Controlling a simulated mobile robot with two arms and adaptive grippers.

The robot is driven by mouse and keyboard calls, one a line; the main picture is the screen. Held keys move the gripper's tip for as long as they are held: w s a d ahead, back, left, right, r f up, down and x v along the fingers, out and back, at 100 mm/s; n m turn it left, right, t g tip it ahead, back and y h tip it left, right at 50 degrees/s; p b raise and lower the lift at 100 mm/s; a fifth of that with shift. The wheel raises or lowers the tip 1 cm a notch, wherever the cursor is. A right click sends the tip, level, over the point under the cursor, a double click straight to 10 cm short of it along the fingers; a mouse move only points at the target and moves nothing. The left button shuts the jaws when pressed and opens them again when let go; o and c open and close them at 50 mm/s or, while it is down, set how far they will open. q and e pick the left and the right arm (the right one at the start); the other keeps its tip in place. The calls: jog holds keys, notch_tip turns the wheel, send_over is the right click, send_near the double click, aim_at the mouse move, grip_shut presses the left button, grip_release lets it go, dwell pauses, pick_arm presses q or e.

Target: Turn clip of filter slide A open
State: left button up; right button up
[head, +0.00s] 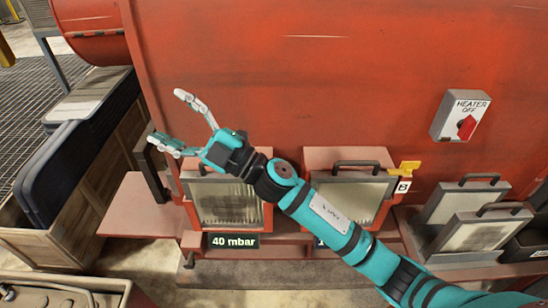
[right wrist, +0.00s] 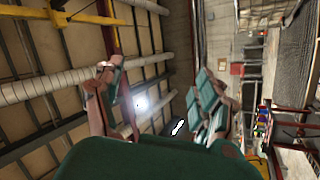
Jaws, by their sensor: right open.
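The left filter slide (head: 228,203), which I take for A, sits in the red machine above a "40 mbar" display (head: 234,241). Its upper part is partly covered by my right arm, and I see no clip on it. The right filter slide (head: 352,200) carries a "B" tag (head: 403,187) and a yellow clip (head: 410,168) at its upper right corner. My right gripper (head: 168,118) is open and empty, above and left of the left slide. Its spread fingers also show in the right wrist view (right wrist: 150,95). My left gripper is out of view.
A dark-framed panel (head: 152,170) stands at the left slide's left side. Spare filter panels (head: 470,235) stand in a tray at right. A heater switch box (head: 460,115) is on the red wall. A wooden crate (head: 45,245) with dark panels stands at left.

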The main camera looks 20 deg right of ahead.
jog(key=s+a+f+n+g+h, duration=0.35)
jog(key=a+n+g, duration=0.25)
jog(key=n+g, duration=0.75)
jog(key=w+d+f+h, duration=0.2)
jog(key=w+d+h, duration=0.1)
jog(key=d+h, duration=0.3)
jog(key=w+d+f+h, duration=0.25)
jog(key=d+h, duration=0.25)
jog(key=d, duration=0.3)
jog(key=w+d+r+m+h, duration=0.1)
jog(key=d+r+m+h, duration=0.15)
jog(key=d, duration=0.45)
jog(key=w+d+r+m+h, duration=0.1)
jog(key=d+r+h, duration=0.15)
jog(key=d, duration=0.35)
jog(key=shift+t, duration=0.25)
notch_tip(320, 180, down, 16)
jog(key=p, duration=0.5)
jog(key=shift+w+r, duration=0.1)
jog(key=shift+w, duration=0.05)
jog(key=shift+f, duration=0.55)
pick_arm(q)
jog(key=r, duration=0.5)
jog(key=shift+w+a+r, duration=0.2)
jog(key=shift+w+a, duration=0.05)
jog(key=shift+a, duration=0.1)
